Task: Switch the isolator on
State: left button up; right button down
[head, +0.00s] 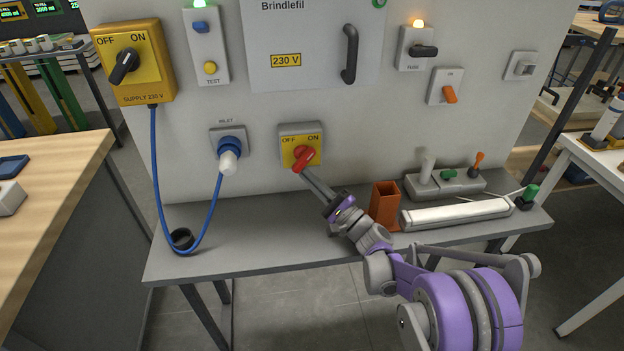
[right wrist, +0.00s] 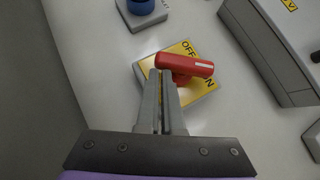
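The isolator (head: 287,140) is a small yellow panel on a grey box on the upright board, marked OFF at left and ON at right. Its red handle (head: 305,159) is tilted up and right, towards ON. In the right wrist view the red handle (right wrist: 190,65) lies across the yellow plate (right wrist: 203,88), its white-marked end near the ON lettering. My right gripper (head: 302,170) is at the handle's lower end. In the wrist view its fingers (right wrist: 162,75) are together, tips at the handle's left end; contact is unclear. My left gripper is not in view.
A blue plug (head: 230,146) sits in the inlet left of the isolator, its cable hanging to the shelf. A yellow supply switch (head: 133,62) is at upper left. An orange bin (head: 384,203) and white tube (head: 455,213) stand right of my forearm. The shelf's left part is mostly clear.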

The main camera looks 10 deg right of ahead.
jog(key=shift+a, duration=0.15)
dwell(0.4)
jog(key=v, duration=1.1)
jog(key=shift+w+b, duration=0.1)
jog(key=shift+b, duration=0.25)
jog(key=s+a+n+g, duration=0.1)
jog(key=a+g, duration=0.1)
jog(key=s+a+f+n+g, duration=0.1)
jog(key=s+a+n+g, duration=0.1)
jog(key=a, duration=0.1)
jog(key=s+a+n+g, duration=0.2)
jog(key=a, duration=0.1)
jog(key=shift+s+a+f+h, duration=0.15)
jog(key=shift+f+h, duration=0.15)
jog(key=s+f+n+g+h, duration=0.3)
jog(key=s+f+h, duration=0.1)
jog(key=s, duration=0.4)
jog(key=s+f+n+g+h, duration=0.3)
jog(key=s, duration=0.5)
jog(key=s+d+f+n+h, duration=0.35)
jog(key=s+d+h, duration=0.25)
jog(key=s+d, duration=0.25)
notch_tip(320, 180, up, 16)
jog(key=w+p, duration=0.1)
jog(key=p, duration=1.2)
jog(key=shift+w+f+n, duration=0.2)
jog(key=shift+w+n, duration=0.15)
